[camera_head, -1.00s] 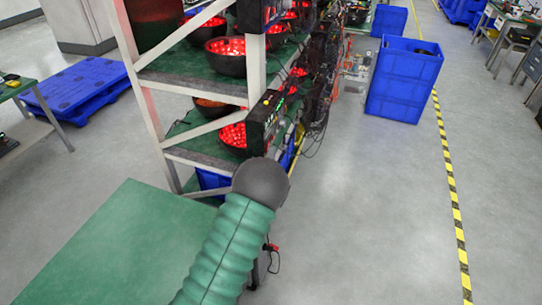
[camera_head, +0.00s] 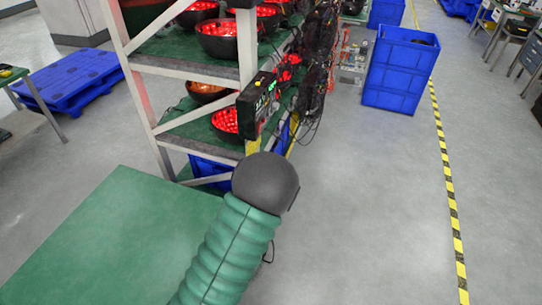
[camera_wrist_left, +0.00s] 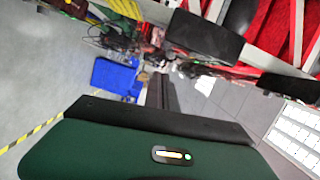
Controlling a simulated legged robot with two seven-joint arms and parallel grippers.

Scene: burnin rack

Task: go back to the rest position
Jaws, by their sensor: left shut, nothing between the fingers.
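In the left wrist view, the dark green housing of my left gripper with a small lit indicator fills the bottom. Its dark fingers (camera_wrist_left: 159,90) stand close together beyond a black bar, shut with nothing between them. They point toward a blurred floor and a blue crate. In the head view, one of my arms, a green ribbed sleeve with a dark round joint, rises from the bottom middle, in front of the rack's near corner. No gripper can be made out there. My right gripper is not in view.
A metal rack (camera_head: 185,67) holds red-lit lamps (camera_head: 218,40) and hanging cables. A bare green table top (camera_head: 110,235) lies at lower left. Blue crates (camera_head: 400,70) stand at upper right, beside yellow-black floor tape (camera_head: 452,205). The floor between is clear.

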